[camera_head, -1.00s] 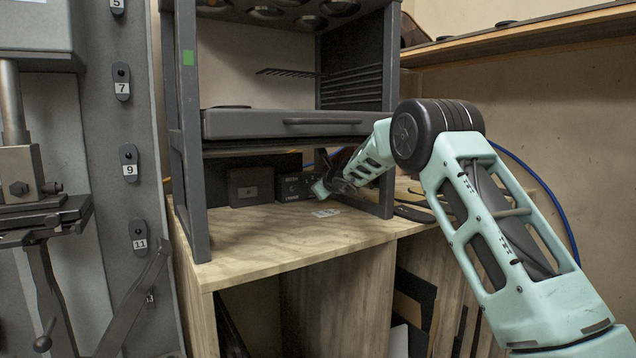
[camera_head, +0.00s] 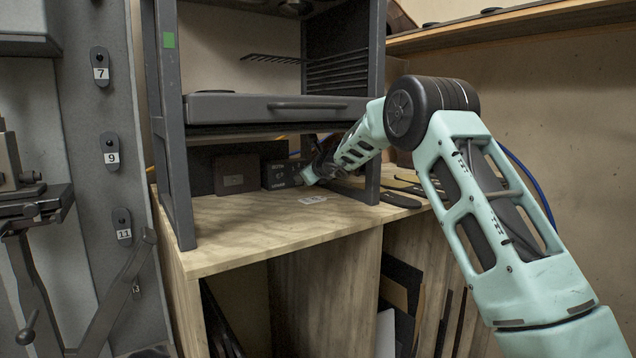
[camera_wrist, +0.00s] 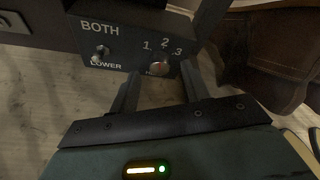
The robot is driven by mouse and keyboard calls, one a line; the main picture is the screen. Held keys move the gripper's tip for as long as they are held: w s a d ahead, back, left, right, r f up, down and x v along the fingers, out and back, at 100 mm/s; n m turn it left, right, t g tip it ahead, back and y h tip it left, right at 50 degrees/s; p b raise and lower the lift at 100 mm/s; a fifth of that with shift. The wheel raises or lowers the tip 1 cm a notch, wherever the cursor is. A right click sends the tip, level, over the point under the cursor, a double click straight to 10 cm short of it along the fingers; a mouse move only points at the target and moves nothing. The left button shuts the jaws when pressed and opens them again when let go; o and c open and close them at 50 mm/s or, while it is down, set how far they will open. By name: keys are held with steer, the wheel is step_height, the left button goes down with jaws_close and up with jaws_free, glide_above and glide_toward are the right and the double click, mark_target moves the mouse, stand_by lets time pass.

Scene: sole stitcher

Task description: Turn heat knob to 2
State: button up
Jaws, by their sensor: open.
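The black control box (camera_head: 282,175) sits on the wooden bench under the dark metal rack. The wrist view shows its face (camera_wrist: 122,42) close up, with a toggle switch (camera_wrist: 101,53) between the words BOTH and LOWER. The heat knob (camera_wrist: 158,68) is a small metallic knob below the figures 1, 2 and 3. I cannot tell which figure it points to. My gripper (camera_wrist: 160,82) is open, with one finger to each side of the knob's lower part. In the head view, my gripper (camera_head: 311,175) is at the box's right end. Contact with the knob cannot be made out.
A brown box (camera_head: 236,174) stands left of the control box. The rack's post (camera_head: 374,150) and drawer (camera_head: 275,108) are close around my forearm. A white card (camera_head: 313,199) and dark flat pieces (camera_head: 400,200) lie on the bench. The bench front (camera_head: 240,225) is clear.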

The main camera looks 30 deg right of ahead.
steer(key=s+b, duration=0.2)
steer(key=s, duration=0.1)
steer(key=s+b, duration=0.2)
steer(key=s, duration=0.2)
steer(key=s+b, duration=0.2)
steer(key=s, duration=0.1)
steer(key=shift+s+a+f, duration=0.15)
steer(key=shift+s+a, duration=0.1)
steer(key=shift+a, duration=0.15)
steer(key=shift+s, duration=0.7)
